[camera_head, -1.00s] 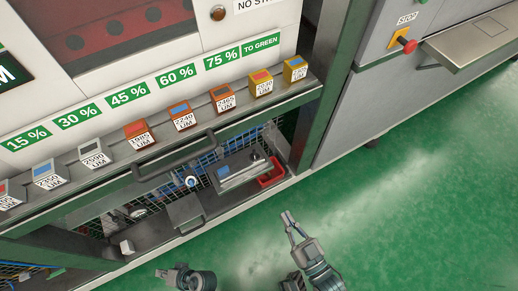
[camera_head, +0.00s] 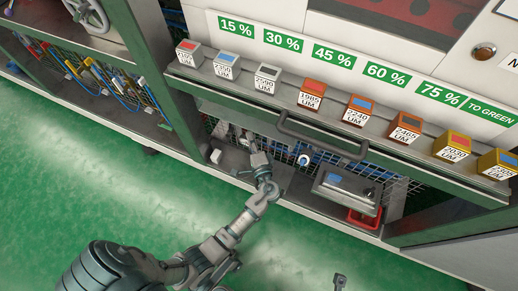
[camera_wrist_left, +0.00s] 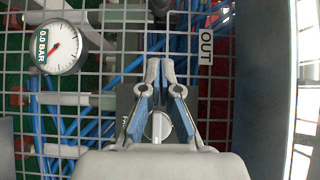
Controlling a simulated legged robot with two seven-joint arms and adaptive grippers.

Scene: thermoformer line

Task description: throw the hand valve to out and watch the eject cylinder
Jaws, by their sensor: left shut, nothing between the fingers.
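In the wrist view a round silver knob (camera_wrist_left: 160,127) on a dark plate shows between the fingers of my left gripper (camera_wrist_left: 160,66); it may be the hand valve. The fingertips meet above the knob in the picture, and contact with it cannot be told. An OUT label (camera_wrist_left: 206,47) is up and right of the fingers. In the head view my left gripper (camera_head: 251,142) reaches into the bay under the shelf, shut and empty. Part of my right gripper (camera_head: 340,281) shows at the bottom edge, its jaws unclear. I cannot pick out the eject cylinder.
A gauge (camera_wrist_left: 57,47) reading 0.0 BAR sits on wire mesh with blue hoses behind. A dark handle bar (camera_head: 320,138) juts out over the bay. A grey box (camera_head: 345,190) and a red tray (camera_head: 364,217) are right of my left gripper. The green floor is clear.

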